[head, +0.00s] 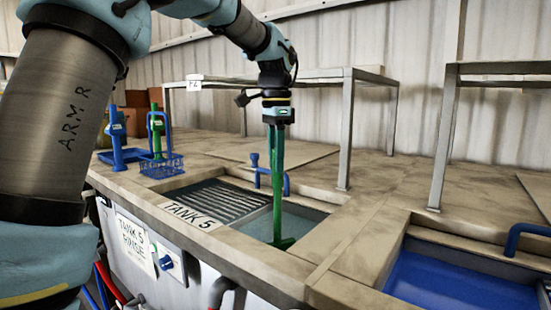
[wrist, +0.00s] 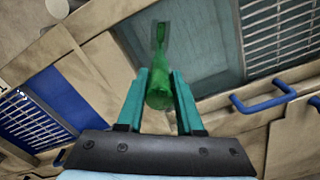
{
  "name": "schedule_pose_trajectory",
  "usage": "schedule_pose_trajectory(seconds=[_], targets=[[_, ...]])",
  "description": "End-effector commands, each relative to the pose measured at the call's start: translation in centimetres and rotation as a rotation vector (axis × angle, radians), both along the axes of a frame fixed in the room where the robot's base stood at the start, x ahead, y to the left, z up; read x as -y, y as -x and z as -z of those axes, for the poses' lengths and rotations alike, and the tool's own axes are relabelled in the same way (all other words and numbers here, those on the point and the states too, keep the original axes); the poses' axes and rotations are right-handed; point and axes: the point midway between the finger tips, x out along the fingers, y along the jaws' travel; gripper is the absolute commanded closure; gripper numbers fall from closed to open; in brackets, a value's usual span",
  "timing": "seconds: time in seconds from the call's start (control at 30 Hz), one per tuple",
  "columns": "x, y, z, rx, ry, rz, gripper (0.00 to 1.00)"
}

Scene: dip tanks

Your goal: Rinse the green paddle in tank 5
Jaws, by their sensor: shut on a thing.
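The green paddle (head: 279,185) hangs nearly upright from my gripper (head: 278,118) in the head view, over the tank labelled TANK 5 (head: 252,231). Its lower end reaches down inside the tank opening; I cannot tell how deep it is in the liquid. In the wrist view the paddle (wrist: 160,92) shows between the two teal fingers of my gripper (wrist: 160,88), which are shut on its handle. The pale grey-green tank surface (wrist: 190,35) lies beyond it.
A slatted grate (head: 215,201) covers the left part of tank 5, with a blue tap (head: 268,178) behind. A blue-filled tank (head: 455,285) is at right. Metal stands (head: 346,130) rise behind. Blue and green tools (head: 117,140) and a blue basket (head: 162,168) stand at left.

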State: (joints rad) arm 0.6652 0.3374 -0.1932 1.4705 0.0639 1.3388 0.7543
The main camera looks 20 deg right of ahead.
Motion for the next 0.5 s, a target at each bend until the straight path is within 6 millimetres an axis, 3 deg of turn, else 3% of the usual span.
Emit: schedule_pose_trajectory(seconds=[0.5], targets=[[-1.9,-3.7,-0.2,0.001,0.001,-0.001,1.00]])
